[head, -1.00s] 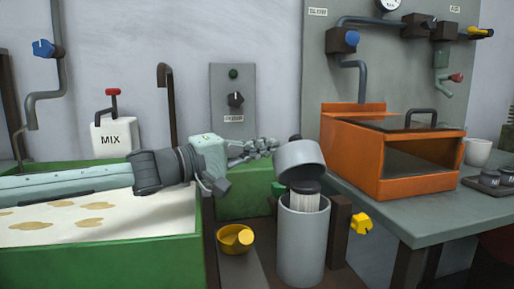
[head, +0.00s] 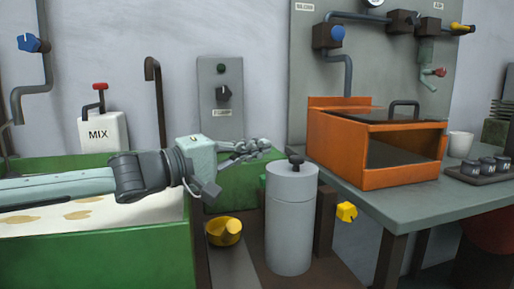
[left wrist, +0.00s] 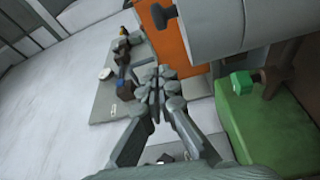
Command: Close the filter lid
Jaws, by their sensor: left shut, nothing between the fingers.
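The filter is a grey upright cylinder (head: 290,225) right of the green tank in the head view. Its lid (head: 292,175), with a dark knob on top, sits level on the cylinder, and no filter element shows. In the left wrist view the grey filter (left wrist: 215,25) fills the upper right, with its dark knob at its left end. My left gripper (head: 262,146) is shut and empty, just left of and above the lid, apart from it in the head view. It also shows in the left wrist view (left wrist: 157,80). My right gripper is not in view.
A green tank (head: 110,258) of pale liquid lies under my left arm. A yellow cup (head: 224,232) stands left of the filter, and a yellow valve handle (head: 347,212) is at its right. An orange box (head: 340,155) stands on the grey table (head: 415,205).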

